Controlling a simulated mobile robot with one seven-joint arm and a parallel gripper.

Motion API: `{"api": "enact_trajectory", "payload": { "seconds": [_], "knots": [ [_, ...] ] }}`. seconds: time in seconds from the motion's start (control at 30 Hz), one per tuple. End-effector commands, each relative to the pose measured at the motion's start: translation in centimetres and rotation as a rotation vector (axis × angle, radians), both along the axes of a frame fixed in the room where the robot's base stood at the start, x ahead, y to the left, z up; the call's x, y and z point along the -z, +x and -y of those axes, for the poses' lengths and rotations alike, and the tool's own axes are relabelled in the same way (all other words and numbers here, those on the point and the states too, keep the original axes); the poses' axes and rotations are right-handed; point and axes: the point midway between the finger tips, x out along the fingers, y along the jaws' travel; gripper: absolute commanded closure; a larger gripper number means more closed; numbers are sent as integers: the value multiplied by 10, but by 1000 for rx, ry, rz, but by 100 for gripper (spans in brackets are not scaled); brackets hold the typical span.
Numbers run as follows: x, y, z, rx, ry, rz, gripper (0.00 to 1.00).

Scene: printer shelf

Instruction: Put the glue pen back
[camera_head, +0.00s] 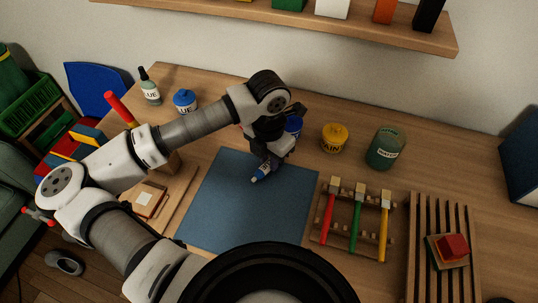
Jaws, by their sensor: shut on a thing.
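The glue pen (262,172) is a small white and blue pen with a yellowish tip. It is tilted, its tip pointing down to the left, over the blue mat (225,205). My gripper (268,161) is shut on its upper part, which the fingers hide. I cannot tell whether the tip touches the mat.
A dropper bottle (150,90) and a blue jar (185,103) stand at the back left. A yellow paint jar (334,139) and green jar (384,152) stand right of my gripper. A wooden rack (322,238) holds colored tools; a slatted rack (416,240) lies farther right.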

Motion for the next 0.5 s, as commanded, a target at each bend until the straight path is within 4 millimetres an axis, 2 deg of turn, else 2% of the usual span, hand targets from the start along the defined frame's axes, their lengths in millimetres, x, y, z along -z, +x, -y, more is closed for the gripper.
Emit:
{"api": "enact_trajectory", "payload": {
  "seconds": [0.47, 0.5],
  "knots": [
    [7, 0, 0, 0, 1, 1, 100],
    [6, 0, 0, 0, 1, 1, 75]
  ]
}}
